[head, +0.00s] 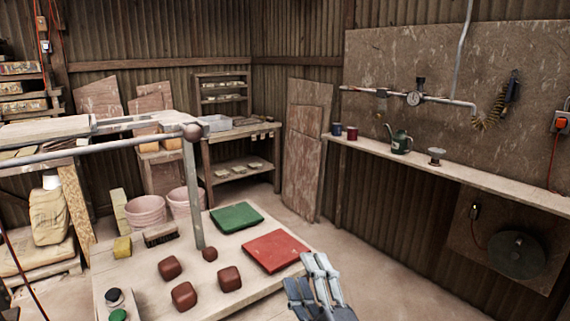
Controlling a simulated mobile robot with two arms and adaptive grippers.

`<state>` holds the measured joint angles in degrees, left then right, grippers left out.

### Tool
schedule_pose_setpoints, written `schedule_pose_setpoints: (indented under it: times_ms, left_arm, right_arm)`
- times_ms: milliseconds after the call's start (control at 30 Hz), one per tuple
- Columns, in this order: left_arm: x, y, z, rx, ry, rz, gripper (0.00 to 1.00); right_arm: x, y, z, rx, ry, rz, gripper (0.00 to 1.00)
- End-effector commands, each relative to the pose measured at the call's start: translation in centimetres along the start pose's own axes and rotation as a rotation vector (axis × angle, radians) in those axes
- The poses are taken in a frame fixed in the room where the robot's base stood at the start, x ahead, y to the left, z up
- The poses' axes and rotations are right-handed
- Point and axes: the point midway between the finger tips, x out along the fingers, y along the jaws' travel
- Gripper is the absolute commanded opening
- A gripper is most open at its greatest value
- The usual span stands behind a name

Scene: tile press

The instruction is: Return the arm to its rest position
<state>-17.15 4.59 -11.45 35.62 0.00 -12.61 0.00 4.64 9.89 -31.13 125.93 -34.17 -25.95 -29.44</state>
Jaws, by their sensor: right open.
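My right gripper (315,272) shows at the bottom centre, with its fingers spread and nothing between them. My left gripper is not in view. A long metal bar (110,145) with a brown ball (197,132) at its end crosses the left side above the table. An upright post (193,195) stands below the ball.
Brown clay lumps (185,295), a green mat (236,217), a brush (160,234) and a yellow sponge (122,247) lie on the table. Black and green buttons (116,307) are at its front left. A wall shelf (465,180) holds a green can (399,141). The floor (385,265) right of the table is clear.

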Motion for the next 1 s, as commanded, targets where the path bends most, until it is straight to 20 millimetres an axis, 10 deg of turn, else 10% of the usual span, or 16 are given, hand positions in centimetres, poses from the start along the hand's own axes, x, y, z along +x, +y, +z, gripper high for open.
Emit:
schedule_pose_setpoints:
  times_ms: [300,767,1000]
  left_arm:
    - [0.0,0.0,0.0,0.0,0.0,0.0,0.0]
    - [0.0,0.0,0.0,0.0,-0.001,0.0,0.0]
    - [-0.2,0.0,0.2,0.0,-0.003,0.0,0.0]
  right_arm:
    - [-14.4,-11.6,13.9,0.584,-0.698,-0.407,0.54]
    - [-37.4,-17.9,14.8,1.0,-1.451,-0.758,0.54]
    - [-37.2,-23.6,17.3,0.99,-1.46,-0.774,0.54]
